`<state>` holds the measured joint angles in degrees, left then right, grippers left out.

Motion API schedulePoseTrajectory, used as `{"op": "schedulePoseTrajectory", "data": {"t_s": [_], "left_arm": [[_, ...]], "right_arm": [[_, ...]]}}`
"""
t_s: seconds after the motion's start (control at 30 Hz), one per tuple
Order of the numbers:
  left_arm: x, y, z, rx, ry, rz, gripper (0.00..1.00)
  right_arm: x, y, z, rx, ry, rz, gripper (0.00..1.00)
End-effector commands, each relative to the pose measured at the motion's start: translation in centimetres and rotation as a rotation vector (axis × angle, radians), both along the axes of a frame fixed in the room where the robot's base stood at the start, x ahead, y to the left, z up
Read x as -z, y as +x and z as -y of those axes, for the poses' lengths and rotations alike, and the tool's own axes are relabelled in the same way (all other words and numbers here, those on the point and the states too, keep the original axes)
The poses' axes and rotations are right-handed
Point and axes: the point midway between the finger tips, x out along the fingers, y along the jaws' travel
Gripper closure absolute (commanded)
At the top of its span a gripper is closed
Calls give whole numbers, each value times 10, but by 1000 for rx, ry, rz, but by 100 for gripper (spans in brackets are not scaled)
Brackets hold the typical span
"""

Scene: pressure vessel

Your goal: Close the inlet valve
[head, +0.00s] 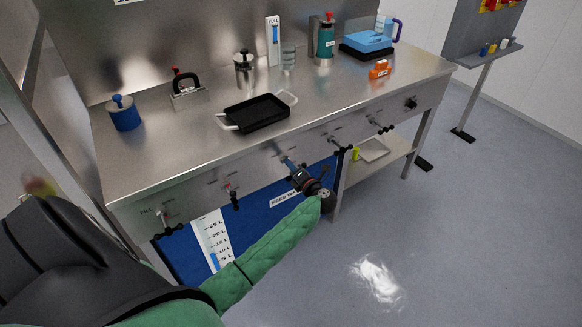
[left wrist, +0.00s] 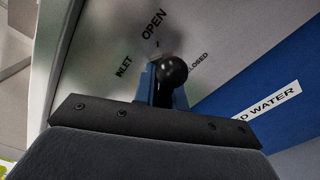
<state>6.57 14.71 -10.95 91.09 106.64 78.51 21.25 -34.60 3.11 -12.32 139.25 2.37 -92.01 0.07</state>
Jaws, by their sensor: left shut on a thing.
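The inlet valve shows in the left wrist view as a black ball-ended handle (left wrist: 172,71) on the steel front panel. The printed words INLET, OPEN and CLOSED surround it; the ball appears just beside CLOSED, with OPEN above it. Blue-grey pieces flank the handle below the ball. My left gripper (head: 287,159) reaches up to the bench front in the head view and is shut on the handle. The gripper body hides most of the handle and its pivot, so its exact angle is hard to tell. My right gripper is not in view.
Other front-panel controls include a red-marked one (head: 234,198) to the left and black ones (head: 338,144) to the right. A blue feed water panel (head: 262,228) with a level scale (head: 212,240) is below. A black tray (head: 256,113) sits on the bench (head: 190,130).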

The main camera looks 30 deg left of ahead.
Motion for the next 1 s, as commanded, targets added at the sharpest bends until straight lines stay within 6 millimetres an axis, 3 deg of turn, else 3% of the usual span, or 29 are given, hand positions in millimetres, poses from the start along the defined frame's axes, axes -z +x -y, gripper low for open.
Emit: {"op": "schedulePoseTrajectory", "data": {"t_s": [0.43,0.47,0.57,0.87,1.0], "left_arm": [[0,1,2,4,-1,1,100],[0,1,2,4,-1,1,81],[0,1,1,4,-1,1,64],[0,0,2,1,-1,1,64],[2,-4,12,3,-4,1,64]], "right_arm": [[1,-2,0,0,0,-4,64],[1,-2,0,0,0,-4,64],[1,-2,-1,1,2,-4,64],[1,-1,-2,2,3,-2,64],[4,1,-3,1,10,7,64]]}}
